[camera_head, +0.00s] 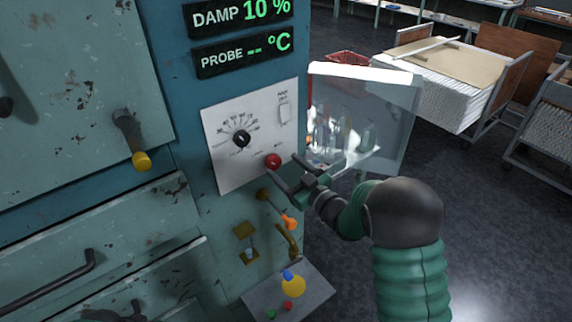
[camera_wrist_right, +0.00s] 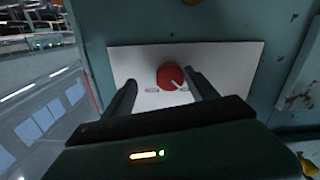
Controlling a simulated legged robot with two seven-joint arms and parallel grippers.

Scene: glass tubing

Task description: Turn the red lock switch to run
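The red lock switch (camera_head: 273,161) is a round knob low on a white panel (camera_head: 228,178) on the blue cabinet. In the right wrist view the red knob (camera_wrist_right: 170,76) has a pale pointer slanting to its lower right, between two small labels too blurred to read. My right gripper (camera_head: 284,167) is at the panel by the knob, open. In the wrist view the right gripper's fingers (camera_wrist_right: 161,84) stand apart on either side of the knob; contact cannot be told.
A black dial (camera_head: 241,138) and a pale rocker switch (camera_head: 285,111) share the panel. An open clear cover (camera_head: 395,115) stands right of it, beside my arm. Below are an orange-tipped lever (camera_head: 289,223) and a small button shelf (camera_head: 310,298). Carts (camera_head: 440,85) stand back right.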

